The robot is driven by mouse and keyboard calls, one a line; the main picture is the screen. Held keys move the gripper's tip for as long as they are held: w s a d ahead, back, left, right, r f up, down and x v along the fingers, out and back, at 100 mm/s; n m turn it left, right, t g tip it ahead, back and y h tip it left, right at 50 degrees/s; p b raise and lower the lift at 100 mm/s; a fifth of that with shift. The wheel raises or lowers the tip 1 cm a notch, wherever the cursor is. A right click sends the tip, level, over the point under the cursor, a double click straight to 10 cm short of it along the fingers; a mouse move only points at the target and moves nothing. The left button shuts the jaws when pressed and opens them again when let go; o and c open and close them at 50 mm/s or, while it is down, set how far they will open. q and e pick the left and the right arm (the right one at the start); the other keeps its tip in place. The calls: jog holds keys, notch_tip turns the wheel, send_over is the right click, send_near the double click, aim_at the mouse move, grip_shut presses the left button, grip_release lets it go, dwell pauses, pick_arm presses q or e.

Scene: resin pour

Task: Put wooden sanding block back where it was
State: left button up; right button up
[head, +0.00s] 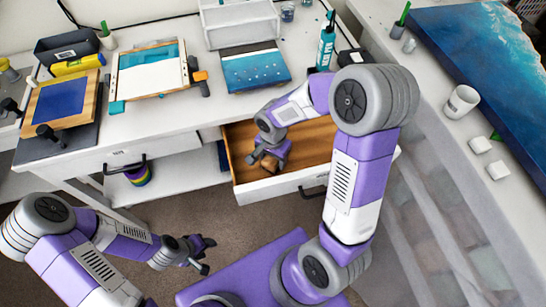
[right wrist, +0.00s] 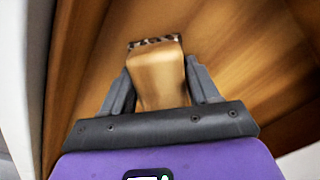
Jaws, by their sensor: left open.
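The wooden sanding block (right wrist: 158,75) is a tan block with a dark, speckled strip at its far end. It sits between the two fingers of my right gripper (right wrist: 160,88), which are closed against its sides. In the head view my right gripper (head: 268,163) is inside the open wooden drawer (head: 312,141), near its left side, and the block (head: 269,168) shows only partly there. I cannot tell whether the block touches the drawer floor. My left gripper (head: 204,256) is open and empty, low over the floor in front of the desk.
The white desk (head: 180,118) above the drawer holds a framed panel (head: 150,72), a blue resin panel (head: 255,70), a clamped board (head: 60,103) and a teal bottle (head: 326,45). A second drawer (head: 125,160) to the left is closed. A large blue panel (head: 490,60) lies on the right counter.

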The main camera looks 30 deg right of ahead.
jog(key=o, duration=0.4)
jog(key=shift+c, duration=0.2)
jog(key=shift+r, duration=0.25)
notch_tip(320, 180, up, 12)
jog(key=p, duration=0.4)
